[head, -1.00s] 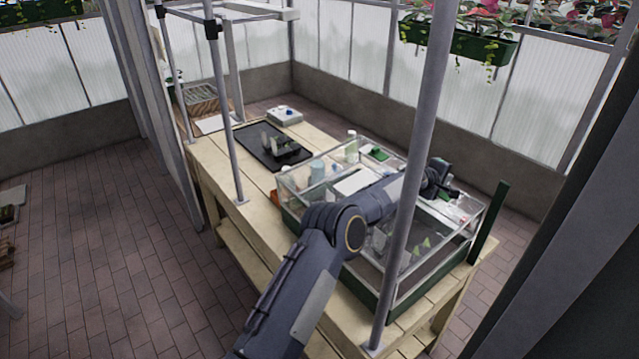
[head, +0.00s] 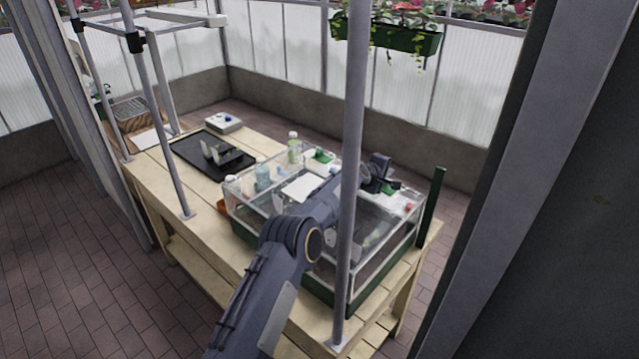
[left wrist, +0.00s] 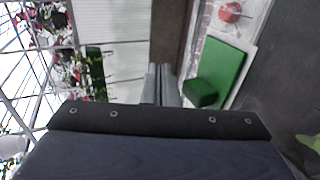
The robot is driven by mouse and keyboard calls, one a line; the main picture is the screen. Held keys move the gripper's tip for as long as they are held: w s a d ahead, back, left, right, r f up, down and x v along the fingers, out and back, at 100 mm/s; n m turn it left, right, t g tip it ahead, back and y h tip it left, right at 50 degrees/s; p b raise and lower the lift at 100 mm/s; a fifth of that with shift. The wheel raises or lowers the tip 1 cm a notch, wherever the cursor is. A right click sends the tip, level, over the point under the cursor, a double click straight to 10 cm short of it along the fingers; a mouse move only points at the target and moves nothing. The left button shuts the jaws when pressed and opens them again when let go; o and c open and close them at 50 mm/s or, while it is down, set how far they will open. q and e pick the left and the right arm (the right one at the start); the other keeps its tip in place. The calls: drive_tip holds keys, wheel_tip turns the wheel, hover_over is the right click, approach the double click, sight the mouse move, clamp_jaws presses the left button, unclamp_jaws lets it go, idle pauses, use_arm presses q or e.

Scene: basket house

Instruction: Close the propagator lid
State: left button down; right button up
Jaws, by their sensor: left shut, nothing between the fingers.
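The propagator is a clear-walled box with a green base (head: 327,292) on the wooden bench. Its clear panels overlap in the head view, so I cannot tell the lid's exact angle. My left arm reaches across the propagator from the front. My left gripper (head: 388,184) is at its far right side, near the rear edge, partly hidden by its own wrist. In the left wrist view the left fingers (left wrist: 161,86) are together with nothing between them, beside a green block (left wrist: 222,72) in a pale frame. My right gripper is not in view.
A grey metal post (head: 352,140) stands in front of the propagator, close to my left arm. A dark green upright (head: 431,212) stands at its right end. Bottles (head: 294,148) and a black tray (head: 190,160) are on the bench (head: 160,190). The brick floor at left is clear.

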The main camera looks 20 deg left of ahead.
use_arm(q)
drive_tip(key=shift+s+a+r+b, duration=0.2)
drive_tip(key=shift+s+a+b, duration=0.1)
drive_tip(key=shift+s+b, duration=0.25)
drive_tip(key=b+v, duration=0.3)
drive_tip(key=v, duration=0.3)
drive_tip(key=shift+s+r, duration=0.1)
drive_tip(key=shift+r, duration=0.1)
drive_tip(key=s+a+r+m+g, duration=0.1)
drive_tip(key=s+a+r+m, duration=0.2)
drive_tip(key=s, duration=0.5)
drive_tip(key=s+a+r+m+g, duration=0.1)
drive_tip(key=s+a+r, duration=0.1)
drive_tip(key=s+r, duration=0.5)
drive_tip(key=s+a+r+m+g, duration=0.1)
drive_tip(key=s+a+r+m, duration=0.15)
drive_tip(key=s, duration=0.75)
drive_tip(key=s+a+f+m+g, duration=0.1)
drive_tip(key=s+f, duration=0.4)
drive_tip(key=s, duration=1.1)
drive_tip(key=s+a+f+m+g+y, duration=0.1)
drive_tip(key=s+f+m, duration=0.3)
drive_tip(key=s, duration=1.2)
wheel_tip(320, 180, down, 2)
drive_tip(key=shift+f+g, duration=0.1)
drive_tip(key=shift+g, duration=0.7)
